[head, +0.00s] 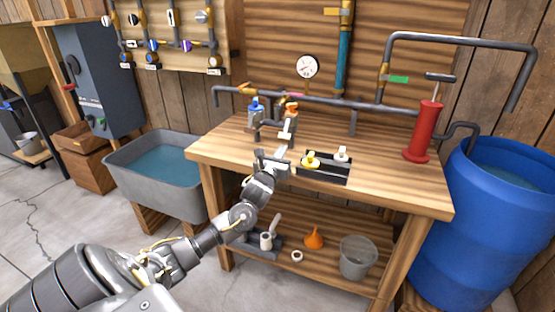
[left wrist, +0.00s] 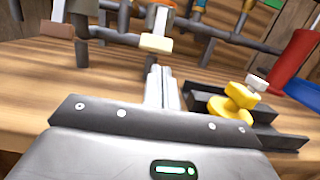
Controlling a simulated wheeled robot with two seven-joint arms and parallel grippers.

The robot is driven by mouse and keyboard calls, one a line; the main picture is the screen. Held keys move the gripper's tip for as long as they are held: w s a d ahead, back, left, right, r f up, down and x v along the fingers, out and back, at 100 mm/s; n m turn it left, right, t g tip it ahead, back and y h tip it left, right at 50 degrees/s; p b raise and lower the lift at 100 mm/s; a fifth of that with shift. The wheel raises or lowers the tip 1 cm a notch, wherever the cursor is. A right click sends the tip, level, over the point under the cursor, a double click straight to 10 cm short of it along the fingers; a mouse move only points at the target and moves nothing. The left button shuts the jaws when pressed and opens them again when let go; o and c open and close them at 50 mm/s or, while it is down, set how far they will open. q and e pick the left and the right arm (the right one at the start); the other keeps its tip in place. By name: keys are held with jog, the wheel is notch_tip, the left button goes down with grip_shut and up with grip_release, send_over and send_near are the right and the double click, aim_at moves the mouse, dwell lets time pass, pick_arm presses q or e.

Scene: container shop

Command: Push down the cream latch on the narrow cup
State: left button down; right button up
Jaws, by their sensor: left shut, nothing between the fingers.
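The cream latch (head: 285,135) sticks out at the front of a slim upright fitting with an orange top (head: 291,110), which I take to be the narrow cup, at the back of the workbench. In the left wrist view the cream latch (left wrist: 156,43) shows as a pale block just beyond my fingertips. The cup is mostly hidden there. My left gripper (head: 272,160) is shut and empty, above the bench and in front of the latch. Its fingers, together in the left wrist view (left wrist: 162,85), point toward the latch, and I see no clear contact. My right gripper is out of view.
A blue-topped fitting (head: 255,108) stands left of the cup. A black tray (head: 327,174) with yellow and white pieces lies right of my gripper. A red pump (head: 424,130) stands at the right. Pipes (head: 330,101) run behind. The bench's front left is bare.

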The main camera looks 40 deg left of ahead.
aim_at(286, 129)
pick_arm(q)
jog(key=x, duration=0.2)
jog(key=shift+w+a, duration=0.15)
jog(key=shift+w, duration=0.1)
jog(key=shift+w+a+r, duration=0.15)
jog(key=shift+w+a, duration=0.05)
jog(key=shift+w, duration=0.4)
